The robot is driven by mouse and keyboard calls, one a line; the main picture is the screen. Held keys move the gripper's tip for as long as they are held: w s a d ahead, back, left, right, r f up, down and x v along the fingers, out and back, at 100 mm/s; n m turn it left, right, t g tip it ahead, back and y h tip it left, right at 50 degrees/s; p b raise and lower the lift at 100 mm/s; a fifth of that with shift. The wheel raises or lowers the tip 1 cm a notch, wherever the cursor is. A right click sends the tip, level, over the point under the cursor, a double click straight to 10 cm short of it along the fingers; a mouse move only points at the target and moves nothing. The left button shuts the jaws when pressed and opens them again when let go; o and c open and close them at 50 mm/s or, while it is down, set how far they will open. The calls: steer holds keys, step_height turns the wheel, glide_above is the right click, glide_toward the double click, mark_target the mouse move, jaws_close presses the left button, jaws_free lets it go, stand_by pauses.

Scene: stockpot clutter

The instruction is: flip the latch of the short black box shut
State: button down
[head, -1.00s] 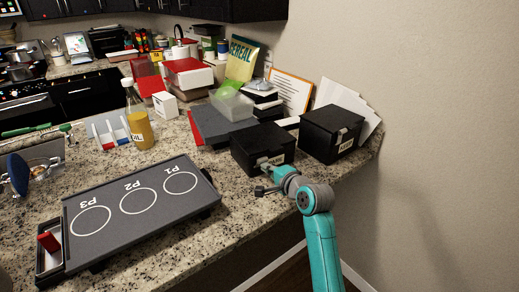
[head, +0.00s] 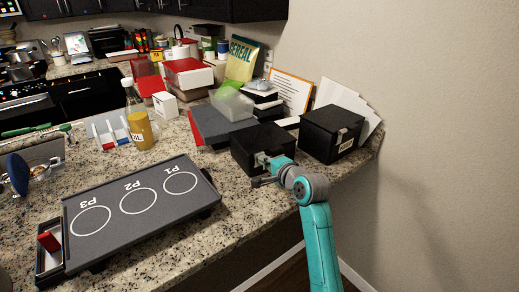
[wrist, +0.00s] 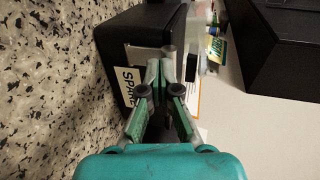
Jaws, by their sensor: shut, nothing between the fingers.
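The short black box (head: 250,142) stands near the counter's right part, its front towards me. It also shows in the wrist view (wrist: 150,25), with a white label (wrist: 133,85) on its front. My gripper (head: 261,160) is at the front of this box. In the wrist view my gripper (wrist: 161,78) has its fingertips together, with nothing between them, close in front of the label and a grey metal piece (wrist: 168,50) that looks like the latch. The fingers partly cover the latch, so its position and any contact are unclear. The lid looks down.
A second, taller black box (head: 325,135) with its own latch stands just right. Grey and red folders (head: 208,127) and a clear container (head: 231,104) are behind and left. A black griddle (head: 140,205) lies front left. Bare counter separates it from the box.

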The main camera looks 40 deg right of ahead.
stand_by(0.4)
steer(key=v, duration=0.7)
steer(key=shift+s, duration=0.35)
steer(key=shift+r, duration=0.1)
steer(key=shift+s, duration=0.1)
stand_by(0.4)
